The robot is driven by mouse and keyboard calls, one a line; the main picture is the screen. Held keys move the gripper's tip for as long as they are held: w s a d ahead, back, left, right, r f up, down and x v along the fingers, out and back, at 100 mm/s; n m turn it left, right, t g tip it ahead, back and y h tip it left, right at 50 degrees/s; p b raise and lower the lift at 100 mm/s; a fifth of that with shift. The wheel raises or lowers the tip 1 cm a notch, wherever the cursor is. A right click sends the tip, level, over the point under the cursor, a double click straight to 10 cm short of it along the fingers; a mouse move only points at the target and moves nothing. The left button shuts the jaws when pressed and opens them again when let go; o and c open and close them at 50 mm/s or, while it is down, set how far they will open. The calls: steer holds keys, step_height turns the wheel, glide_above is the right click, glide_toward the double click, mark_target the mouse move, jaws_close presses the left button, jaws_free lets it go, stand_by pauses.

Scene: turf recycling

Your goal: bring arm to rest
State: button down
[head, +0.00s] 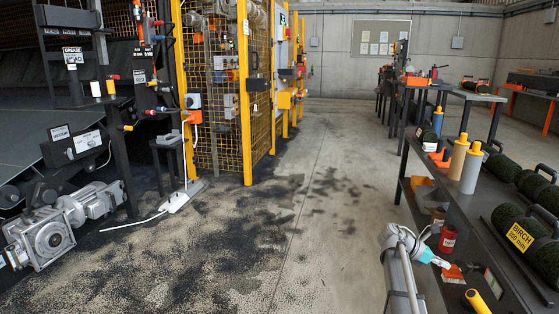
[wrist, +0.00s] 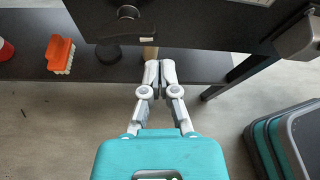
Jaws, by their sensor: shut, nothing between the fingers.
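My gripper (head: 443,263) is teal and white, at the end of my arm in the lower right of the head view. It is beside the long dark workbench (head: 462,206), near its lower shelf. In the wrist view, the two light grey fingers of my gripper (wrist: 160,68) are together with nothing between them. The fingertips overlap the edge of a dark shelf in that picture; I cannot tell how far they are from it.
An orange brush (wrist: 60,54) and a black round item (wrist: 108,52) lie on the shelf. Yellow-framed fencing (head: 245,90) is left; the aisle floor (head: 325,200) is clear.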

steer(key=shift+a, duration=0.1)
stand_by(0.3)
steer(key=s+a+m+t+y+p, duration=0.1)
steer(key=s+a+m+y+p, duration=0.4)
steer(key=a, duration=0.7)
steer(key=s+a+r+m+t+y+p, duration=0.15)
steer(key=s+a+m+y+p, duration=0.3)
steer(key=a, duration=0.65)
steer(key=s+a+f+m+t+y+p, duration=0.1)
steer(key=s+a+m+t+y+p, duration=0.15)
steer(key=s+a+m, duration=0.7)
steer(key=w+a+r+n+p, duration=0.1)
steer(key=w+r+p, duration=0.1)
steer(key=r+p, duration=1.7)
steer(key=w+a+r+n+p, duration=0.1)
steer(key=r+p, duration=1.7)
steer(key=r, duration=0.1)
steer(key=shift+w+g+y+p, duration=0.35)
steer(key=shift+g+y+p, duration=0.05)
steer(key=c, duration=0.6)
jaws_free()
